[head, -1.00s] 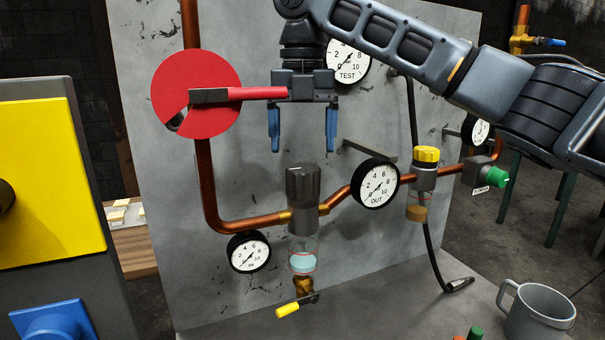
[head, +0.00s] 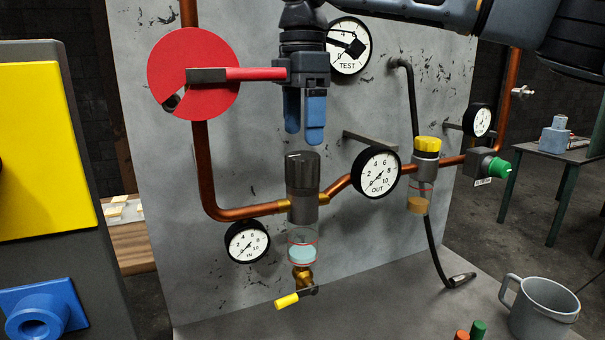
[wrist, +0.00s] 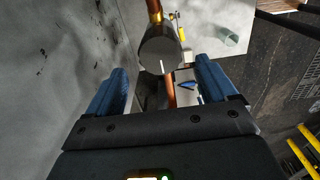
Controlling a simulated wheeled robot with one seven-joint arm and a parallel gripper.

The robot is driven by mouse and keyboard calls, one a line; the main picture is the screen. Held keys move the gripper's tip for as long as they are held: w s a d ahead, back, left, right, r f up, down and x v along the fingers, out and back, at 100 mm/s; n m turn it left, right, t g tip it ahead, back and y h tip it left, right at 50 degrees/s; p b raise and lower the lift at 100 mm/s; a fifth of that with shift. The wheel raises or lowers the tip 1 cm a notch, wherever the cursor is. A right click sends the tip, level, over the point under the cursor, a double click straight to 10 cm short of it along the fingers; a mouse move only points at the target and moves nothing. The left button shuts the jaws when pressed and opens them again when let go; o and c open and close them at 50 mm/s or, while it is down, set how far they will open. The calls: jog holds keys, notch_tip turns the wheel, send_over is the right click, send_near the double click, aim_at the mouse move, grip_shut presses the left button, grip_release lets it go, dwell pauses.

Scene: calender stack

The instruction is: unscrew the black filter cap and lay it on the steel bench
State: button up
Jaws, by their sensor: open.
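The black filter cap (head: 303,172) is a dark ribbed cylinder on top of the clear filter bowl (head: 302,246), in line with the copper pipe. My gripper (head: 304,137) points down just above the cap, with its blue fingers apart and nothing between them. The fingertips are close to the cap's top, but contact is not visible. In the wrist view a grey cylinder, which looks like the cap (wrist: 160,46), lies ahead between the two fingers. The grey steel bench (head: 400,300) lies below, in front of the panel.
A red disc with a red handle (head: 250,74) is just left of my gripper. The OUT gauge (head: 376,173) and a yellow-topped unit (head: 427,146) are to the right. A yellow-handled drain valve (head: 287,300) hangs below the bowl. A grey mug (head: 545,305) stands on the bench.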

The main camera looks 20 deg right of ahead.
aim_at(302, 155)
jog(key=shift+f+p, duration=0.35)
jog(key=shift+f, duration=3.1)
jog(key=c, duration=0.9)
jog(key=shift+r+n+p, duration=0.1)
jog(key=shift+n+p, duration=0.95)
jog(key=shift+n, duration=0.05)
